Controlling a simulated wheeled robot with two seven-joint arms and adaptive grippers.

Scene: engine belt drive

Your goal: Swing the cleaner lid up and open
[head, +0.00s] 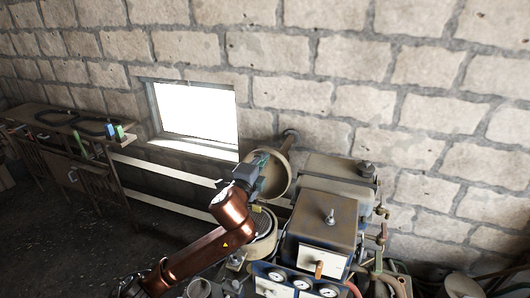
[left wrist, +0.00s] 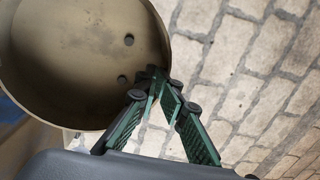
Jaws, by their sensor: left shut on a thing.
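The cleaner lid (head: 279,178) is a round, beige, shallow cap. It stands steeply tilted up behind the round cleaner body (head: 264,232), whose top shows uncovered below it. My left gripper (head: 263,164) is at the lid's upper left edge. In the left wrist view, the hollow inside of the lid (left wrist: 80,50) fills the upper left, with two dark holes. The green fingers of my left gripper (left wrist: 158,74) are closed together at its rim, shut on the lid. The exact contact is partly hidden by the fingertips. My right gripper is not in view.
The engine block (head: 322,222) with gauges and levers stands right of the cleaner. A stone wall (head: 380,110) with a bright window (head: 197,112) is behind. A workbench (head: 45,115) with belts stands at far left. Open floor lies between bench and engine.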

